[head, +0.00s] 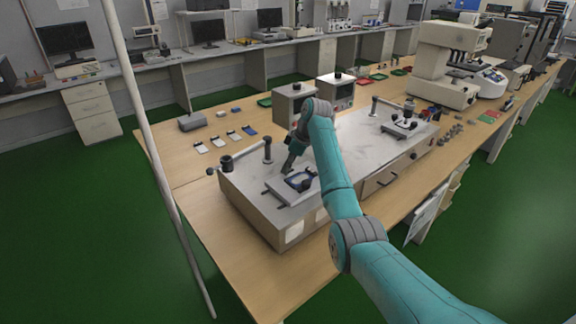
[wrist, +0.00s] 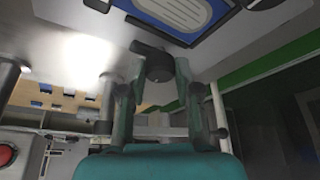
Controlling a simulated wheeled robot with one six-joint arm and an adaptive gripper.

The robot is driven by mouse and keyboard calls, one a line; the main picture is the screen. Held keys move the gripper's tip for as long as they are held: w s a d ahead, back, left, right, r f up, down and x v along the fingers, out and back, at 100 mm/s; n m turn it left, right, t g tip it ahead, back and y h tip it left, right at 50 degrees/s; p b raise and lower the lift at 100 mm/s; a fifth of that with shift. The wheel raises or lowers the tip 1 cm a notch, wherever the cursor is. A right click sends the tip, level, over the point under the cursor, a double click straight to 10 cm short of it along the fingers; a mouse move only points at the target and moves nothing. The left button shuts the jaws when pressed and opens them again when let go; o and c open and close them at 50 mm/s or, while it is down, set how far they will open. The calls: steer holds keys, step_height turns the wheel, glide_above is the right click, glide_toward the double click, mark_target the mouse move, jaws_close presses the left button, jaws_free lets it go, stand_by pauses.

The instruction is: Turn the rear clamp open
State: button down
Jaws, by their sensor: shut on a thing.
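My gripper (head: 289,168) points down at the left fixture (head: 275,193) on the long grey test bench. In the wrist view my gripper (wrist: 159,72) has its two fingers on either side of a round black clamp knob (wrist: 158,68), shut on it. A short black lever (wrist: 148,49) extends from the knob beside the fixture. A blue-framed piece with a pale plate (wrist: 185,12) lies in the fixture close by; it also shows in the head view (head: 298,181). In the head view my gripper hides the clamp, so how far it is turned is unclear there.
A post with a black-ended crossbar (head: 240,158) stands left of my gripper. A second fixture (head: 400,131) with its own post is at the right. Two grey instrument boxes (head: 292,103) stand behind. Small parts (head: 217,140) lie on the wooden table at the left.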

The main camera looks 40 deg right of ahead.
steer(key=c, duration=0.8)
jaws_free()
steer(key=v, duration=1.2)
steer(key=shift+f, duration=0.1)
